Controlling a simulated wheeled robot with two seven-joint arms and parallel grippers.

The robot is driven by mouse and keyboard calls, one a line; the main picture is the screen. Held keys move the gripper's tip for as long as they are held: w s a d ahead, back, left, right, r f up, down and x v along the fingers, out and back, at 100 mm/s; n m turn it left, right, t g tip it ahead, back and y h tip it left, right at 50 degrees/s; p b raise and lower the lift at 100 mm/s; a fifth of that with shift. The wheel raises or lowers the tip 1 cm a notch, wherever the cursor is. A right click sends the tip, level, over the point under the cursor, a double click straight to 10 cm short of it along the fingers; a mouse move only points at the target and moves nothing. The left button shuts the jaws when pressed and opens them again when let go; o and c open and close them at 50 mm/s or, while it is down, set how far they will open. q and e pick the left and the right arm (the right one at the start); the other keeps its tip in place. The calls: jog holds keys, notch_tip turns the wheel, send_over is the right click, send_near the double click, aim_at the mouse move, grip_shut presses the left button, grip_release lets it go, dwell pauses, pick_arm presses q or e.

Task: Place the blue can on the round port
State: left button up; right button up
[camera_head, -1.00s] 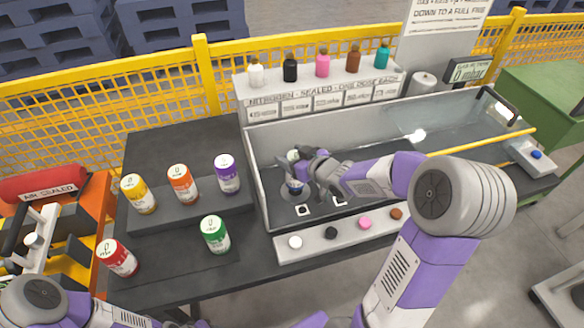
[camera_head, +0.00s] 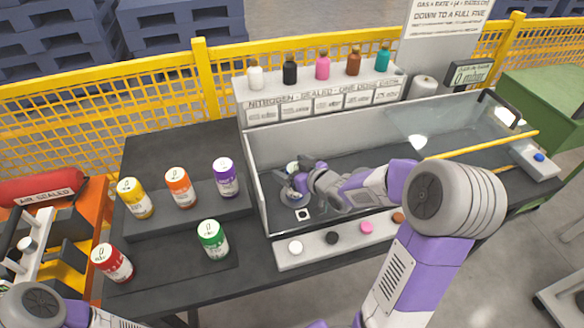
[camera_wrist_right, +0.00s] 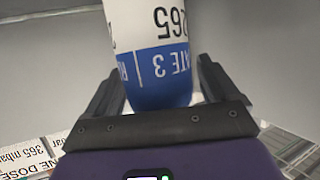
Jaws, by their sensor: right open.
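The blue can (camera_wrist_right: 160,75), with a white label and a blue band, stands between the two fingers of my right gripper (camera_wrist_right: 160,95) in the wrist view. The fingers are apart, one on each side of it. In the head view my right gripper (camera_head: 293,182) is low inside the clear-walled box, at its left end. Only the can's pale top (camera_head: 291,167) shows clearly there. A grey round port (camera_head: 292,199) shows under the gripper, mostly covered by it. Whether the can rests fully on it is hidden. My left gripper is out of view.
Yellow (camera_head: 135,199), orange (camera_head: 180,188), purple (camera_head: 225,178), green (camera_head: 212,240) and red (camera_head: 112,263) cans stand left of the box. Small bottles (camera_head: 322,67) line the shelf behind.

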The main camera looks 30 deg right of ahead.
jog(key=shift+r, duration=0.2)
jog(key=p+v, duration=0.4)
jog(key=v, duration=0.8)
